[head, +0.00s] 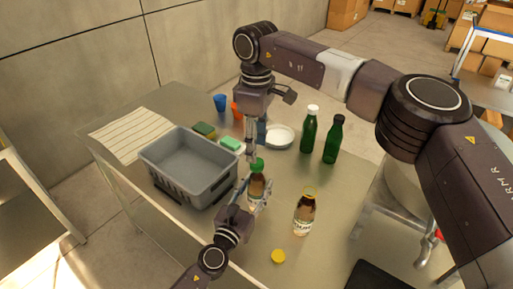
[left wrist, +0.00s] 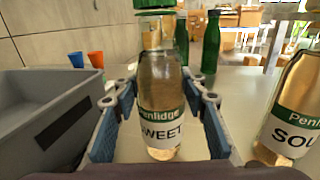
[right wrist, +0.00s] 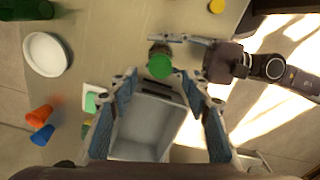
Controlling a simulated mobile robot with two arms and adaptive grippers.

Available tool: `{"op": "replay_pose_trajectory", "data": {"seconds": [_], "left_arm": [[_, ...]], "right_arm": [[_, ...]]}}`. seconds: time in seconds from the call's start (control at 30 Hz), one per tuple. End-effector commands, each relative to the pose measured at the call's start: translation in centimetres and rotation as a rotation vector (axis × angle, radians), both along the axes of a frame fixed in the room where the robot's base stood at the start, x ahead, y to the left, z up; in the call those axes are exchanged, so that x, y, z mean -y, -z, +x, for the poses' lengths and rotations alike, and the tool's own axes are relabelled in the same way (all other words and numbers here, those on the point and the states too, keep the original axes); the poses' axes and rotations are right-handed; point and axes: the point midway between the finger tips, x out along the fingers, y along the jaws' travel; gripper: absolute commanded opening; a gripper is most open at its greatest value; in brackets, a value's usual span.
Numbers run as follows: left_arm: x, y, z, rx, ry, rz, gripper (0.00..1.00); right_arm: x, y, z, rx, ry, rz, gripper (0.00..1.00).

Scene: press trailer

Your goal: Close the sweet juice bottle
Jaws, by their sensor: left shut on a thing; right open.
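The sweet juice bottle (left wrist: 160,100) stands upright on the table, with its "SWEET" label facing the left wrist camera. A green cap (head: 257,164) sits at the top of its neck; how tightly it sits cannot be told. The cap also shows in the right wrist view (right wrist: 160,67) and at the top edge of the left wrist view (left wrist: 155,5). My left gripper (head: 257,190) is shut around the bottle's body. My right gripper (head: 251,152) points down above the cap, open, with the cap between its fingertips as seen in the right wrist view.
The sour juice bottle (head: 304,214) stands to the right, and a yellow cap (head: 278,256) lies on the table. A grey crate (head: 190,183) is at left. Green bottles (head: 333,140), a white plate (head: 280,137), cups (head: 220,102) and sponges (head: 230,144) stand behind.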

Motion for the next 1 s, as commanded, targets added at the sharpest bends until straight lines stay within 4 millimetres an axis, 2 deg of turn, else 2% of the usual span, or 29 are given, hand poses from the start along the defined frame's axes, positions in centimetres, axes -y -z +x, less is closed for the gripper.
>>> {"op": "replay_pose_trajectory", "data": {"seconds": [0.2, 0.37, 1.0], "left_arm": [[0.0, 0.1, 0.0, -0.001, 0.001, 0.000, 0.00], [0.0, 0.1, 0.0, -0.001, 0.001, 0.000, 0.00], [0.0, 0.0, 0.0, -0.001, 0.000, 0.000, 0.00]], "right_arm": [[0.0, 0.0, 0.0, 0.000, -0.027, 0.000, 0.41], [0.0, -0.1, 0.0, 0.000, -0.174, 0.000, 0.41], [0.0, -1.1, 0.0, 0.003, -1.232, 0.000, 0.41]]}}
